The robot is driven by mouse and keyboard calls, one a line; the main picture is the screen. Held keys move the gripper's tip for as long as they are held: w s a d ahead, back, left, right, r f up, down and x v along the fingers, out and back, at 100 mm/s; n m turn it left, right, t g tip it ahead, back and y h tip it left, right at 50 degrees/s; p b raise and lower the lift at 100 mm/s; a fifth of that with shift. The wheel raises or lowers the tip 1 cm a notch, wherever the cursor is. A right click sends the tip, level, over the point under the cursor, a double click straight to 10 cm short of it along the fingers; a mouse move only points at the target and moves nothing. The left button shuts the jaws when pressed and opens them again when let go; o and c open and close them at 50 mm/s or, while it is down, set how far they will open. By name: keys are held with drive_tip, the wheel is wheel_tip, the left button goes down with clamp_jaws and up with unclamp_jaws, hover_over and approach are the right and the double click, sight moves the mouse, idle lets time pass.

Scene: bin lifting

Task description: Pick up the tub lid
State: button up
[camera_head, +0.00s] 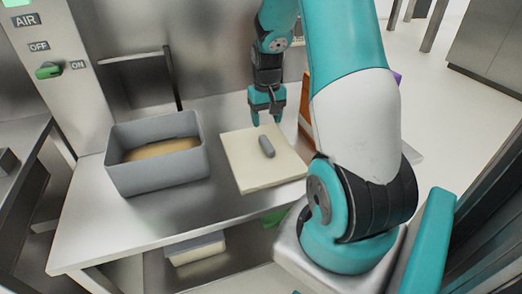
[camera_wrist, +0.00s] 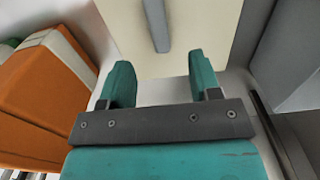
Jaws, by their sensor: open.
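The tub lid (camera_head: 245,160) is a flat cream square with a grey bar handle (camera_head: 266,146) on top. It lies on the steel table, right of the grey tub (camera_head: 158,176), which is uncovered and has tan contents. My gripper (camera_head: 267,114) is open and empty, pointing down above the lid's far edge, apart from the handle. In the wrist view the lid (camera_wrist: 200,25) fills the top middle, and its handle (camera_wrist: 156,25) shows beyond the gap between my open fingers (camera_wrist: 160,72). My arm hides part of the table right of the lid.
An orange box (camera_wrist: 55,75) stands beside my gripper, and it shows partly behind my arm in the head view (camera_head: 305,97). A steel wall with a bar handle stands behind. A lidded container (camera_head: 195,248) sits on the lower shelf. The table front (camera_head: 140,222) is clear.

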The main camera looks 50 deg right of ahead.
sight(266, 142)
wheel_tip(266, 142, down, 4)
drive_tip(key=shift+r, duration=0.1)
drive_tip(key=shift+w+d+f+p, duration=0.1)
drive_tip(key=shift+f+p, duration=0.15)
drive_tip(key=shift+f, duration=1.15)
drive_tip(key=shift+d+f+p, duration=0.1)
drive_tip(key=shift+f+p, duration=0.15)
drive_tip(key=shift+f, duration=1.1)
clamp_jaws()
